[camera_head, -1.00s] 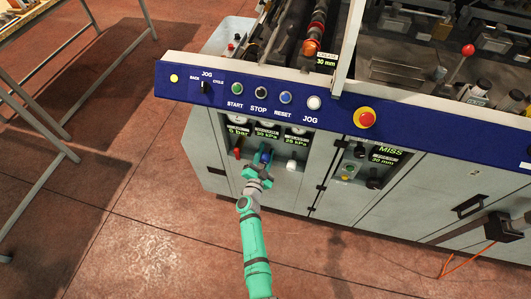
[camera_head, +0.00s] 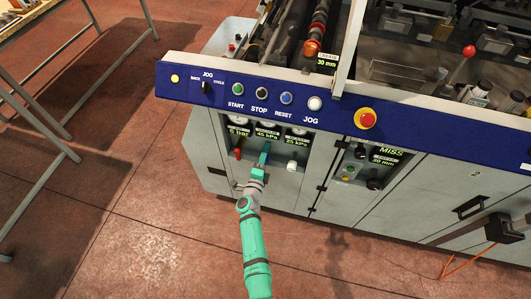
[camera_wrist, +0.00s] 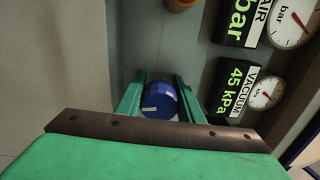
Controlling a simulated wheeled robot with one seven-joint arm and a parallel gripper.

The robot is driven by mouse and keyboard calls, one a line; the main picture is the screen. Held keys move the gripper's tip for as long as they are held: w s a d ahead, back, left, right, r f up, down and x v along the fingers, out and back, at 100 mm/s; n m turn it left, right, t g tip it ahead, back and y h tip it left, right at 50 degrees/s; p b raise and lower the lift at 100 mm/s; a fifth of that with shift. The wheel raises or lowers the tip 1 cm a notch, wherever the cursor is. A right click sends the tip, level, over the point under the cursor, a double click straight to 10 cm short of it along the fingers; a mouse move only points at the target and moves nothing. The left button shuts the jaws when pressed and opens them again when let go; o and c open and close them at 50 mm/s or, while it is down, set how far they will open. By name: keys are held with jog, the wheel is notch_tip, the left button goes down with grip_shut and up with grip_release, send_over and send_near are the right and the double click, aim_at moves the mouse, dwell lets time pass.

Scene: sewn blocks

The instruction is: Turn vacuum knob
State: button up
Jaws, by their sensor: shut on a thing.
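The vacuum knob (camera_wrist: 160,101) is a round blue knob with a pale mark on its face, in the middle of the wrist view. The green fingers of my gripper (camera_wrist: 158,96) stand on either side of it and are shut on it. In the head view my gripper (camera_head: 264,155) reaches the machine's front below the gauges and mostly hides the knob. The vacuum display (camera_wrist: 237,92) reads 45 kPa, with its round gauge (camera_wrist: 266,93) beside it.
A red knob (camera_head: 238,153) is close on the left and a white knob (camera_head: 292,165) close on the right. The blue control panel (camera_head: 323,110) with buttons overhangs above. The floor (camera_head: 150,220) in front is clear.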

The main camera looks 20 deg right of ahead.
jog(key=shift+m, duration=1.1)
jog(key=o, duration=1.1)
jog(key=v, duration=1.1)
jog(key=shift+w, duration=0.1)
